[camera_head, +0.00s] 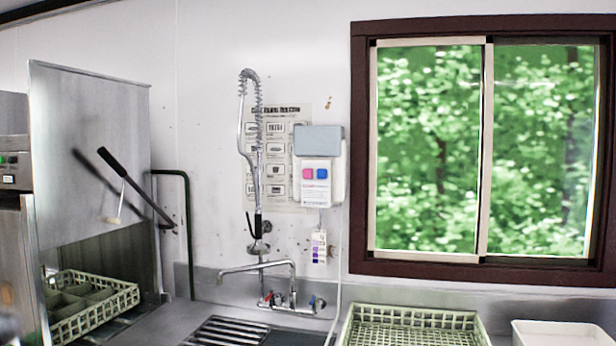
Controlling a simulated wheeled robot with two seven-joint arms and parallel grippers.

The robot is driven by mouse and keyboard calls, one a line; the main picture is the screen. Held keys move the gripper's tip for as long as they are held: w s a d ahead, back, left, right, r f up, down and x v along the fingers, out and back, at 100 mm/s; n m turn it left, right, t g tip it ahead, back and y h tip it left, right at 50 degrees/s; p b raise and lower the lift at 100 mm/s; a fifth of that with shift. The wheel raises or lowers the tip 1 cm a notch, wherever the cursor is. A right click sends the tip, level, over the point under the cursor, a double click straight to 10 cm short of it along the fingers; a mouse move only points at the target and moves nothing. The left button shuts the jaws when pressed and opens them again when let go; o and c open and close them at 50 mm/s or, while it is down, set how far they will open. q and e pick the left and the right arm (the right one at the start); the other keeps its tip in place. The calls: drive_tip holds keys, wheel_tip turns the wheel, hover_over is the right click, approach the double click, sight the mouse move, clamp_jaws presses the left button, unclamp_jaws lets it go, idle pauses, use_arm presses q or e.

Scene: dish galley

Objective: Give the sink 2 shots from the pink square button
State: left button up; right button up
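The pink square button (308,173) is on the front of a white wall dispenser (316,193), left of a blue square button (322,173). The dispenser has a grey upper part (318,140) and hangs on the wall left of the window. A pale tube runs down from it toward the sink. The sink (290,338) shows only in part at the bottom edge, below the faucet (262,268). Neither of my grippers can be made out; a blurred dark shape is at the lower left edge.
A spring-hose sprayer (250,150) stands left of the dispenser. A dish machine with a raised hood (90,150) and a rack (95,318) is at left. A green rack (415,335) and a white tub (565,335) sit at lower right. Space before the dispenser looks clear.

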use_arm(q)
clamp_jaws()
idle(1.6)
